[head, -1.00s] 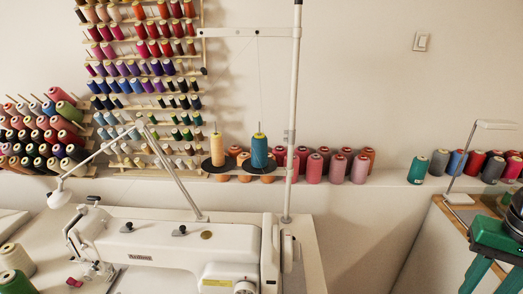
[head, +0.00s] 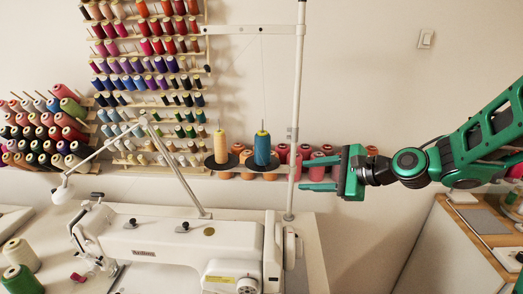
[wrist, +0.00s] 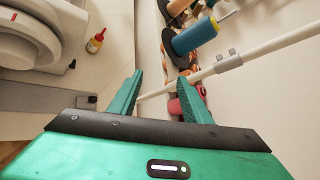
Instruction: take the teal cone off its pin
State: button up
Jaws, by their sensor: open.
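The teal cone (head: 262,149) stands upright on its pin on a dark round holder (head: 259,166) of the thread stand, behind the white sewing machine. In the wrist view the teal cone (wrist: 195,37) shows ahead of my fingers, up and to the right. My gripper (head: 305,174) is open and empty, to the right of the cone. Its fingers point left toward the stand, with the white upright pole (head: 294,150) near their tips. In the wrist view my gripper (wrist: 160,92) has the pole crossing just beyond its fingers. The pin is mostly hidden inside the cone.
A thread runs up from the teal cone to the stand's top bar (head: 245,30). Several pink and orange cones line the ledge behind. The sewing machine (head: 165,240) lies below.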

aim_at(268, 135)
jog(key=w+a+r+m+t+y, duration=0.1)
jog(key=w+a+r+m, duration=0.1)
jog(key=w+a+m, duration=0.1)
jog(key=w+a+r+m+t+y, duration=0.1)
jog(key=w+a+r+m, duration=0.1)
jog(key=a, duration=0.4)
jog(key=w+a+r+m+t+y, duration=0.1)
jog(key=w+a+r+m+y, duration=0.1)
jog(key=w, duration=0.4)
jog(key=shift+w+a+r+m, duration=0.15)
jog(key=shift+a+r+m, duration=0.25)
jog(key=shift+a, duration=0.25)
jog(key=shift+w+a+r+m, duration=0.15)
jog(key=shift+a+r+m, duration=0.1)
jog(key=shift+a+m, duration=0.25)
jog(key=shift+a, duration=0.1)
grip_shut()
